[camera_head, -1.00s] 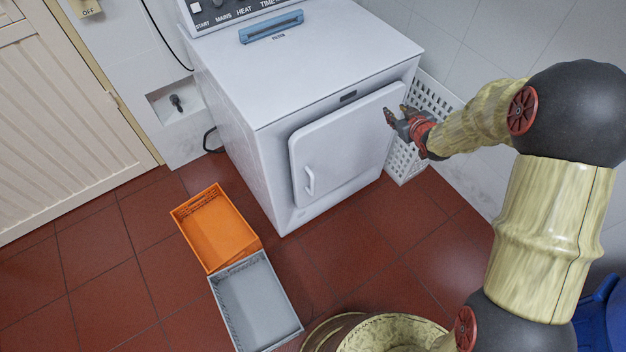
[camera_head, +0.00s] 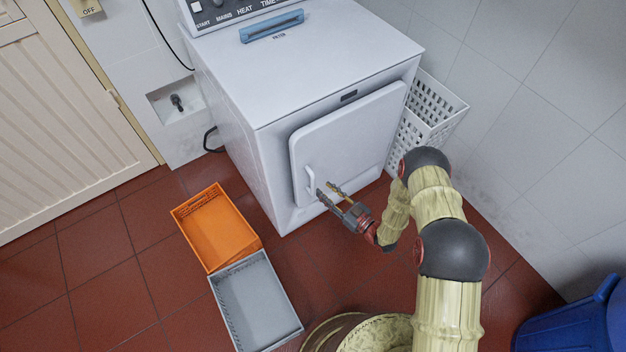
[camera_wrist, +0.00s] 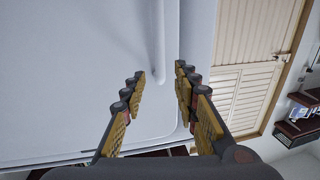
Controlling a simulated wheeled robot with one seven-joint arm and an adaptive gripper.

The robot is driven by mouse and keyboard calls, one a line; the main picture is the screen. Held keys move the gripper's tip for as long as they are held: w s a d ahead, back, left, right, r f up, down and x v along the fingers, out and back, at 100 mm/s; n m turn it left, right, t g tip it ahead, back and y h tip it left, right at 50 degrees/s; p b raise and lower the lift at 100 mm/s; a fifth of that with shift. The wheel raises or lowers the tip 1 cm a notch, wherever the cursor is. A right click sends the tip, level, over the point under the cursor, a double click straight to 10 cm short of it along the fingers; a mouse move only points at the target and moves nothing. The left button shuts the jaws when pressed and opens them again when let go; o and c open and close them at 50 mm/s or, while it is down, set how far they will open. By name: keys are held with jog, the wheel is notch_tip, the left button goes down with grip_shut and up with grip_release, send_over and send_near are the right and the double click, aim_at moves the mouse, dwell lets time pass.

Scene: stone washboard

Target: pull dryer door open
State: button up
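The white dryer (camera_head: 270,90) stands against the wall with its front door (camera_head: 350,140) shut. The door's white vertical handle (camera_head: 311,180) is near the door's left edge. My gripper (camera_head: 326,190) is just in front of the handle's lower part, with its fingers pointing at it. In the wrist view my gripper (camera_wrist: 160,78) is open, its two fingers spread apart. The handle (camera_wrist: 161,45) shows beyond the fingertips, in line with the gap between them. I cannot tell whether a finger touches it.
An orange crate (camera_head: 182,212) and a grey crate (camera_head: 222,310) lie on the red tiled floor left of the dryer's front. A white perforated basket (camera_head: 440,105) stands right of the dryer. A blue bin (camera_head: 565,325) is at the lower right.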

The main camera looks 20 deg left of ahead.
aim_at(313, 180)
jog(key=b+x, duration=0.2)
jog(key=x, duration=0.5)
jog(key=shift+w+a, duration=0.15)
jog(key=shift+a, duration=0.1)
jog(key=shift+c, duration=0.2)
jog(key=c, duration=0.7)
grip_shut()
